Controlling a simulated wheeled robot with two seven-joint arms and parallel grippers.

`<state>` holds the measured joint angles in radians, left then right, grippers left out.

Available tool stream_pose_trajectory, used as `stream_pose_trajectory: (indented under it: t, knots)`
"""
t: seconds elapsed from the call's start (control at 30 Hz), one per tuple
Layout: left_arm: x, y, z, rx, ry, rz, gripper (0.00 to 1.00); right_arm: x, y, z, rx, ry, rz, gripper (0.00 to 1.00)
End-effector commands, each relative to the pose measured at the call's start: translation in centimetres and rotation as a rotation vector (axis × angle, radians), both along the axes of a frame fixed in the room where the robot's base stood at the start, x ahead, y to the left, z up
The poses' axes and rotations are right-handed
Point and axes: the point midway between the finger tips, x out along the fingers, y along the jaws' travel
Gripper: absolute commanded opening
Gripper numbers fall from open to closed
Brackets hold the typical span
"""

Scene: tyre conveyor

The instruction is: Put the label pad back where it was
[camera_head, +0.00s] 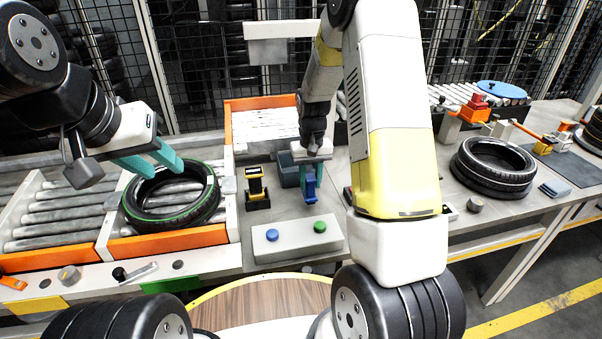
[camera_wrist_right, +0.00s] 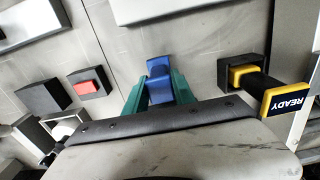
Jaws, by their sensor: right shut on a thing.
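A small blue block (camera_head: 310,187), which I take to be the label pad, is held between the teal fingers of my right gripper (camera_head: 308,172). In the right wrist view the blue block (camera_wrist_right: 158,68) sits between both fingertips (camera_wrist_right: 159,92), and its lower part is hidden by the gripper. It is over the grey worktop; I cannot tell whether it touches it. My left gripper (camera_head: 160,163) has its teal fingers apart at the upper rim of a black tyre with a green line (camera_head: 208,208), with nothing visible between them.
A yellow and black READY stamp (camera_head: 256,184) stands in its black holder beside the right gripper. A grey-blue bin (camera_head: 288,172) is just behind. In front is a grey button box (camera_head: 292,245). Another tyre (camera_head: 493,165) lies to the right. A red button (camera_wrist_right: 89,87) shows in the wrist view.

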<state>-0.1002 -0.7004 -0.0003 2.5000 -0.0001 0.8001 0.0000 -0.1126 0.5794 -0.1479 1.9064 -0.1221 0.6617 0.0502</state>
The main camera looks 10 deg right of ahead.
Motion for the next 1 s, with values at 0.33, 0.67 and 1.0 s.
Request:
stream_pose_trajectory:
  t: [0.33,0.67,1.0]
  knots:
    - [0.0,0.0,0.0,0.0,0.0,0.0,0.36,0.0,0.0,-2.5,0.0,0.0,0.0,0.0]
    - [0.0,0.0,0.0,0.0,0.0,0.0,0.36,0.0,0.0,-2.7,0.0,0.0,0.0,0.52]
    - [0.0,0.0,0.0,0.0,0.0,0.0,0.36,0.0,0.0,-2.4,0.0,-0.001,0.0,0.52]
